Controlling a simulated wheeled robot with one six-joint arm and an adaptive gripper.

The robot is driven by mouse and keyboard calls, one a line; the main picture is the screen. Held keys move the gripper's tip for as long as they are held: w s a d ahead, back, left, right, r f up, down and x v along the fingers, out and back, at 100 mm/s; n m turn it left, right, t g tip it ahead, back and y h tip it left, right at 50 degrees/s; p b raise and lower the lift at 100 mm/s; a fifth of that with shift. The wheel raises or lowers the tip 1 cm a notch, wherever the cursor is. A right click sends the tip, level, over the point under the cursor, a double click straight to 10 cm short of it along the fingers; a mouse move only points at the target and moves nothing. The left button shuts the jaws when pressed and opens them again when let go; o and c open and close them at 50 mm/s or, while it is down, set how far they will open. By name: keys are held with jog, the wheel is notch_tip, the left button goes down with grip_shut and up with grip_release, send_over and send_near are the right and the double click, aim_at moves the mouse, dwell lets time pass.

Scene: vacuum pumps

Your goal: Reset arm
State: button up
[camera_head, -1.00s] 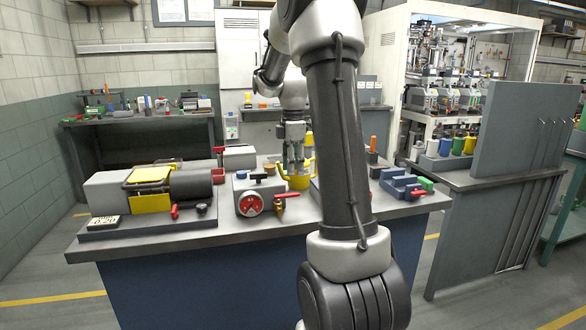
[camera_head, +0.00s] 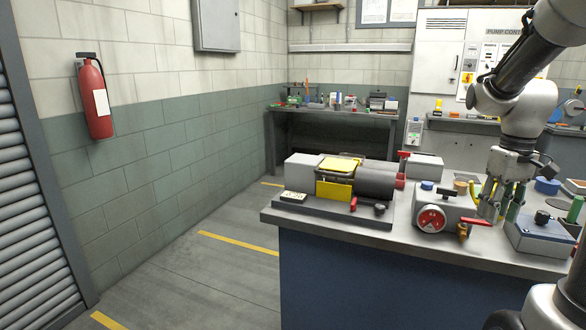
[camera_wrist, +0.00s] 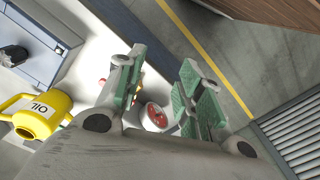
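My gripper (camera_head: 503,212) hangs from my arm at the right of the head view, fingers pointing down, over or in front of the workbench (camera_head: 335,236). In the wrist view my gripper (camera_wrist: 160,88) shows two green-padded fingers spread apart with nothing between them. A yellow can marked OIL (camera_wrist: 38,116) lies left of the fingers in the wrist view, apart from them. In the head view my gripper partly hides a yellow object. A red-faced gauge (camera_head: 431,219) sits on a grey block left of my gripper; it also shows beyond the fingers in the wrist view (camera_wrist: 154,117).
A vacuum pump with a yellow cover (camera_head: 336,189) stands on the bench's left half. A grey-blue box (camera_head: 538,236) sits near the front right. A fire extinguisher (camera_head: 95,97) hangs on the left wall beside a shutter (camera_head: 32,200). The floor left of the bench is clear.

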jog(key=s+a+r+m+t, duration=0.1)
jog(key=s+a+r+t, duration=0.3)
jog(key=s+a, duration=0.7)
jog(key=shift+s+r, duration=0.55)
jog(key=shift+s, duration=0.6)
